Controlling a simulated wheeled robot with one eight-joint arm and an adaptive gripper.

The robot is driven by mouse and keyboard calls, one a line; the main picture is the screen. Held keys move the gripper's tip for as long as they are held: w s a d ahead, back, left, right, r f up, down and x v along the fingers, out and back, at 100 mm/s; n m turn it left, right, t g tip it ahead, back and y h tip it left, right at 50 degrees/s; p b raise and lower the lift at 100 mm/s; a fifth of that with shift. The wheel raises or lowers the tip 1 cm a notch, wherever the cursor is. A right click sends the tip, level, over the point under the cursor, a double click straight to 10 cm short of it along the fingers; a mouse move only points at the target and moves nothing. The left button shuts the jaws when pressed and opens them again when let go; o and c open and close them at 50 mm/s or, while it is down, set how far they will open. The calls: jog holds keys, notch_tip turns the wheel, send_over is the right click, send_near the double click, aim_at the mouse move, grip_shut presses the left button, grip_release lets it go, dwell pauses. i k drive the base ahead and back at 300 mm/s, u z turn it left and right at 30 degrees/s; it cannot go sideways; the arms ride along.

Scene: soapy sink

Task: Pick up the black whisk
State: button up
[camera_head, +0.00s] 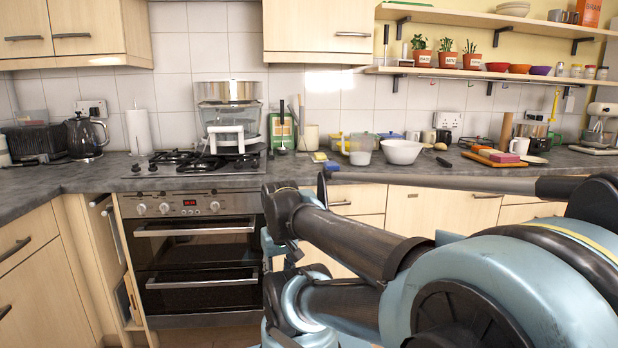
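I cannot pick out the black whisk for certain in the head view. A small dark object (443,162) lies on the counter to the right of the white bowl (401,151), too small to identify. Dark utensils (282,125) stand upright behind the counter, right of the hob; their ends are unclear. My arm fills the lower right of the view, in front of the counter and cupboards. I cannot make out my gripper's fingers, nor anything held.
A hob (190,162) with a steamer (229,105) on it stands above the oven (197,250). A kettle (86,137) and paper roll (139,131) are at left. A clear jug (359,150), wooden board (499,158) and mixer (600,130) are at right. My arm hides part of the counter front.

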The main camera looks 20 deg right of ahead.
aim_at(443, 161)
jog(key=z, duration=1.6)
